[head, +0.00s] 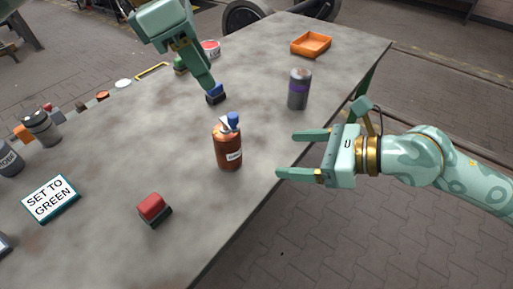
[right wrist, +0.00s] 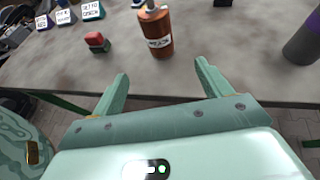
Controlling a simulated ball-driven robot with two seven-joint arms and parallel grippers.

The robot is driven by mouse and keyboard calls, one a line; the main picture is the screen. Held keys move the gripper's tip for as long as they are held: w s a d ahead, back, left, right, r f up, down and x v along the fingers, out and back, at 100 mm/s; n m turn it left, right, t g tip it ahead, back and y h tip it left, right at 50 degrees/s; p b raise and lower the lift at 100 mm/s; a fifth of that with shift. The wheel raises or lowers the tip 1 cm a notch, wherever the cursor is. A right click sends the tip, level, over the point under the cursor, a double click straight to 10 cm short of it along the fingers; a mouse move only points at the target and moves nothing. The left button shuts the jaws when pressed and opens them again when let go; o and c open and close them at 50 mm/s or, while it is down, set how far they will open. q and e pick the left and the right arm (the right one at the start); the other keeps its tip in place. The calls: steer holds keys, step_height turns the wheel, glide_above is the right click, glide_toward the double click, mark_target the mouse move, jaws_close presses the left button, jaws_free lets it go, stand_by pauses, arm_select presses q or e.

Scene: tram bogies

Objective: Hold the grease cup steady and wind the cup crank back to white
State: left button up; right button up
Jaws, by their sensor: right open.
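The likely grease cup is an orange-brown cylinder (head: 228,151) with a pale label, upright on the table near its right edge. It also shows in the right wrist view (right wrist: 157,36). A small crank (head: 233,120) with blue and white parts sits on its top. My right gripper (head: 288,153) is open and empty, to the right of the cup and apart from it, its fingers pointing toward it.
A sign reading "SET TO GREEN" (head: 51,198) lies at the left. A red block (head: 153,207) is in front. A grey cylinder with a purple band (head: 299,89) and an orange tray (head: 311,44) stand further back. The table between the cup and the sign is mostly clear.

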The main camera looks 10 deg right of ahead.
mark_target(240, 152)
steer(key=x, duration=1.6)
steer(key=shift+a+r, duration=0.1)
steer(key=shift+a, duration=0.05)
